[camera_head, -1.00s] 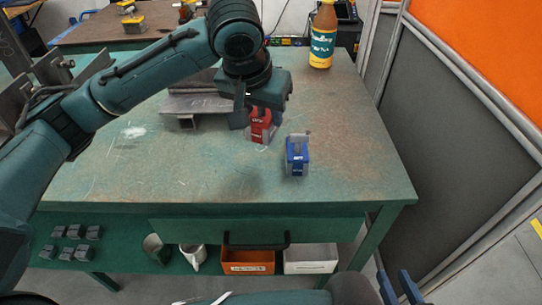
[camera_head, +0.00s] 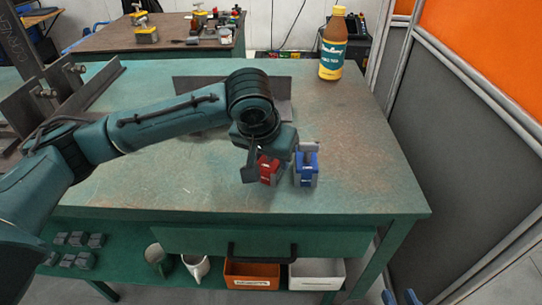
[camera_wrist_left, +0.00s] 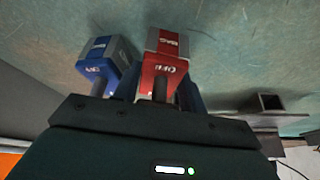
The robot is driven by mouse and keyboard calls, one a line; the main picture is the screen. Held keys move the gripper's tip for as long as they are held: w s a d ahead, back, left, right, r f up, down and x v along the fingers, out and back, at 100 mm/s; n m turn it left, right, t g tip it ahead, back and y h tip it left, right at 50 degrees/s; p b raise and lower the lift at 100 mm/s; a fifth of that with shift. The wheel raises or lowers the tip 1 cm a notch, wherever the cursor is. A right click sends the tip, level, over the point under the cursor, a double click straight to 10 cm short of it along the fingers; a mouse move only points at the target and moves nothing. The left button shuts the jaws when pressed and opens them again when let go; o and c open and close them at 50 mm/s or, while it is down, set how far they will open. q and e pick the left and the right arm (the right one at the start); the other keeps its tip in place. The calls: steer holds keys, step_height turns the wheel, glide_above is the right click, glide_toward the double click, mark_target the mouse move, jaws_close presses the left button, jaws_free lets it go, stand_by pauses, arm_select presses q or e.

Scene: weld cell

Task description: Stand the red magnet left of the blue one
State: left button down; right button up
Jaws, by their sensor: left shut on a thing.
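The red magnet (camera_head: 268,171) is held upright between the fingers of my left gripper (camera_head: 270,156), just left of the blue magnet in the head view. The blue magnet (camera_head: 306,171) stands upright on the green worktable (camera_head: 205,195), with a small gap between the two. In the left wrist view the red magnet (camera_wrist_left: 163,62) is in the jaws and the blue magnet (camera_wrist_left: 104,60) is beside it. I cannot tell whether the red magnet touches the tabletop. My right gripper (camera_head: 401,298) shows at the bottom edge, its fingers apart and empty.
A brown bottle (camera_head: 332,48) stands at the back right of the table. An orange bin (camera_head: 250,275), a white bin (camera_head: 316,275) and a white mug (camera_head: 196,267) are on the shelf below. The table front is clear.

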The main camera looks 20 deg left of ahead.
arm_select(q)
steer(key=shift+r, duration=0.1)
steer(key=c, duration=1.1)
jaws_free()
steer(key=shift+f, duration=0.2)
arm_select(e)
steer(key=shift+d+r, duration=0.1)
arm_select(q)
steer(key=shift+r, duration=0.1)
steer(key=shift+s+r, duration=0.1)
steer(key=shift+r, duration=0.25)
steer(key=p+v, duration=0.2)
steer(key=v, duration=0.4)
steer(key=shift+s+r, duration=0.15)
steer(key=shift+r, duration=0.2)
steer(key=v, duration=0.4)
steer(key=shift+s+a+r+p, duration=0.1)
steer(key=shift+s+r+p, duration=0.15)
steer(key=shift+p, duration=0.15)
arm_select(e)
steer(key=shift+r+m, duration=0.4)
steer(key=shift+r, duration=0.25)
